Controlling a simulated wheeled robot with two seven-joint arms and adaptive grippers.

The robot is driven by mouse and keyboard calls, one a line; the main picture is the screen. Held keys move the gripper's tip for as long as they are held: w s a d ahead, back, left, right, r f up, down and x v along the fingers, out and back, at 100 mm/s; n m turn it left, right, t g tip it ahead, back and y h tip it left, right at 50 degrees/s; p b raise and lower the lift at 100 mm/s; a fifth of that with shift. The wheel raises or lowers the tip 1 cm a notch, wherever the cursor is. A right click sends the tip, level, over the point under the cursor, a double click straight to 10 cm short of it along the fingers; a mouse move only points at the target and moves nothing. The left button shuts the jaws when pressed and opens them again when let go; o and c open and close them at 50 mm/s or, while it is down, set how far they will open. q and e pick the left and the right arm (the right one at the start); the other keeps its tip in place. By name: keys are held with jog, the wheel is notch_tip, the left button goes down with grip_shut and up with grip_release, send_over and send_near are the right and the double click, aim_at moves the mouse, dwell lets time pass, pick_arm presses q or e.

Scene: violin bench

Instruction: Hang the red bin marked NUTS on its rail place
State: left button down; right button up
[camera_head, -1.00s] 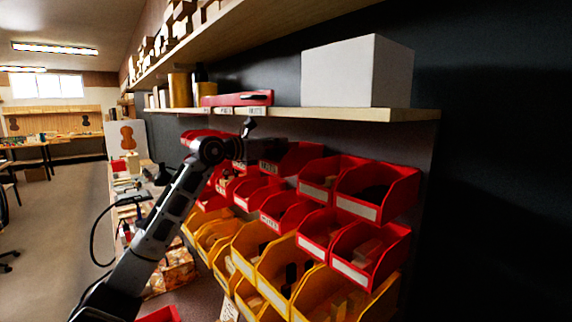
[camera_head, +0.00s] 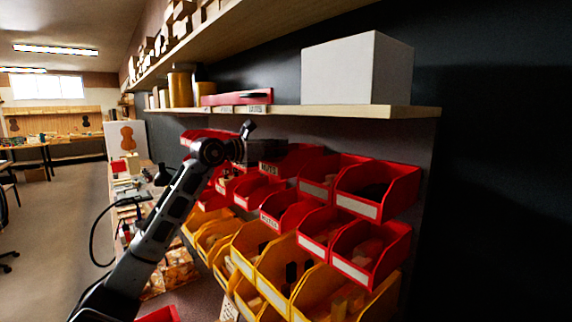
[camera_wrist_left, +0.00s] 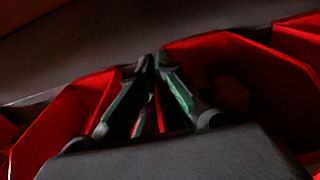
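The red bin with a label that seems to read NUTS (camera_head: 296,157) is at the top row of bins, under the shelf. Its rear and any contact with the rail are hidden, so I cannot tell whether it hangs. My left gripper (camera_head: 262,152) is at the bin's left side, partly dark against it. In the left wrist view the two fingertips (camera_wrist_left: 154,64) come together with a thin red wall between them, and red bin sides (camera_wrist_left: 235,75) show around. My right gripper is not in view.
Red bins (camera_head: 376,190) hang close to the right and below, with yellow bins (camera_head: 250,245) lower down. A wooden shelf (camera_head: 330,111) with a white box (camera_head: 357,70) runs just above the gripper. Part of a red thing (camera_head: 160,314) shows at the bottom edge.

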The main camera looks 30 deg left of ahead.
pick_arm(q)
jog(key=shift+f+b, duration=0.4)
jog(key=shift+f, duration=0.1)
dwell(0.6)
jog(key=c, duration=1.6)
grip_release()
jog(key=shift+o, duration=0.2)
jog(key=shift+s+a, duration=0.1)
jog(key=shift+s, duration=0.1)
jog(key=v, duration=1.1)
jog(key=shift+s, duration=0.25)
